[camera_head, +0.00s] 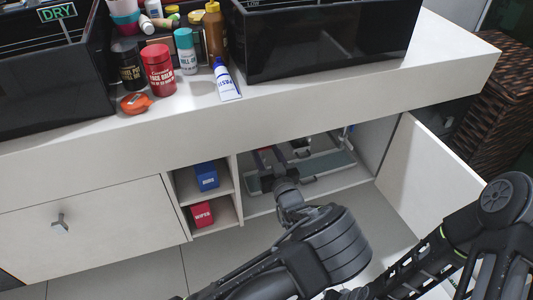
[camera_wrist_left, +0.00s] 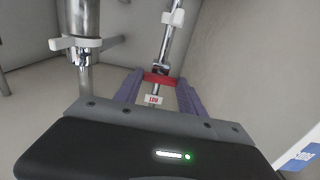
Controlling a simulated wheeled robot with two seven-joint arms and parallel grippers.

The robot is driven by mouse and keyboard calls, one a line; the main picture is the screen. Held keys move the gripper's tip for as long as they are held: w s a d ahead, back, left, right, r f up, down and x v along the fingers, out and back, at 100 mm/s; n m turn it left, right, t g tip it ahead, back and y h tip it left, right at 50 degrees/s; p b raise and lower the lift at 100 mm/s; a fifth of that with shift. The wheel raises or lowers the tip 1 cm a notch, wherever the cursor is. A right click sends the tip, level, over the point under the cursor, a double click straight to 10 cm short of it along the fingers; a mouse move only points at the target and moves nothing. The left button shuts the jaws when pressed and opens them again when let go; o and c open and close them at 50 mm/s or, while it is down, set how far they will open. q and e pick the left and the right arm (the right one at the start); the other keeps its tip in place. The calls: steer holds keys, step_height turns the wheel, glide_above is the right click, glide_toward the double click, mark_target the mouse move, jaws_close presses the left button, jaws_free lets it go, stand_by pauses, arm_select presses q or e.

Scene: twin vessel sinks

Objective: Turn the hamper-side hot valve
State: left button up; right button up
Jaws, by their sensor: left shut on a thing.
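The red valve handle (camera_wrist_left: 160,78) sits on a chrome pipe (camera_wrist_left: 168,45) in the left wrist view, with a white tag with red lettering (camera_wrist_left: 153,100) just in front of it. My left gripper (camera_wrist_left: 159,82) is shut on this handle, one purple-grey finger at each end. In the head view my left gripper (camera_head: 268,156) is inside the open cabinet under the hamper-side sink (camera_head: 325,45); the handle cannot be made out there. The wicker hamper (camera_head: 495,95) stands at the far right. My right gripper is out of view.
The open cabinet door (camera_head: 428,172) stands to the right of the opening. A blue box (camera_head: 206,176) and a red box (camera_head: 202,214) are on shelves to the left. A thicker chrome pipe (camera_wrist_left: 82,22) rises left of the handle in the wrist view.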

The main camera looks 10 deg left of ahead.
arm_select(q)
steer(key=c, duration=0.7)
steer(key=shift+c, duration=0.2)
